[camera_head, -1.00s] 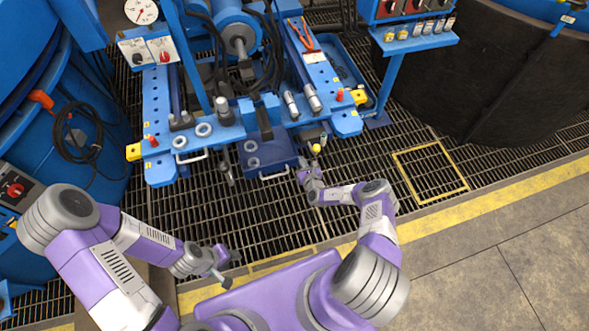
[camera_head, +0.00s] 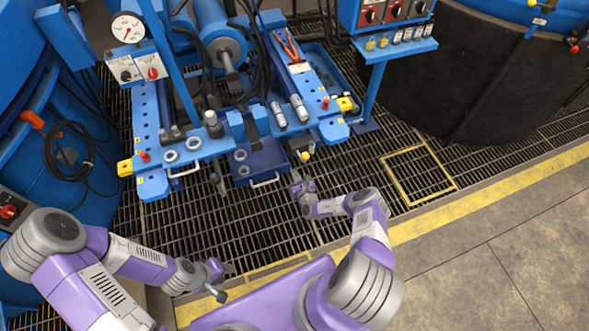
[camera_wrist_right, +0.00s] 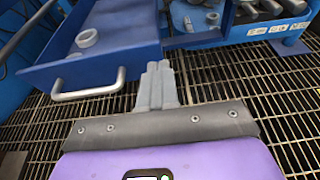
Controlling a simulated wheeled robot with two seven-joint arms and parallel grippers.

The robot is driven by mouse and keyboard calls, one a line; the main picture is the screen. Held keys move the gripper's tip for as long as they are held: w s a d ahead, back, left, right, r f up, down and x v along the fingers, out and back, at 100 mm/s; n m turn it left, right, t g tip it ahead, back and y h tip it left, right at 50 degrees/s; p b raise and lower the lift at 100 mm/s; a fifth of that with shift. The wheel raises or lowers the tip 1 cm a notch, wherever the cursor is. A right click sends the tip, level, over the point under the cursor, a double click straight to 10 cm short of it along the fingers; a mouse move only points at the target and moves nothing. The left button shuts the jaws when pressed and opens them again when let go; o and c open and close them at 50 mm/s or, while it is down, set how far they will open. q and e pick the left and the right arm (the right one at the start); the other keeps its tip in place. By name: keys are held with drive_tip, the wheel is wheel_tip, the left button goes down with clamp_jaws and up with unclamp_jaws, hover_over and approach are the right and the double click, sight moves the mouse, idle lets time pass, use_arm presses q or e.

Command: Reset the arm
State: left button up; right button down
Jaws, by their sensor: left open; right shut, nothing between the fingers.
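My left gripper (camera_head: 226,282) is at the lower left of the head view, over the edge of the floor grating, with its fingers apart and nothing between them. My right gripper (camera_head: 296,181) is in front of the blue machine bench, just right of its open drawer. In the right wrist view its grey fingers (camera_wrist_right: 158,84) are closed together with nothing between them. They point towards the bench, and the blue drawer (camera_wrist_right: 95,66) with its metal handle lies to their left. I cannot tell the exact gap to the drawer.
The blue bench (camera_head: 153,184) carries rings, cylinders and red-handled pliers (camera_head: 288,46). The drawer (camera_head: 262,163) sticks out at its front. A yellow square frame (camera_head: 418,175) lies on the grating at right. A dark round vessel (camera_head: 450,85) stands at the upper right. The grating between my arms is clear.

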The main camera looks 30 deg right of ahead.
drive_tip(key=p+v, duration=0.3)
drive_tip(key=v, duration=0.7)
drive_tip(key=shift+p, duration=0.35)
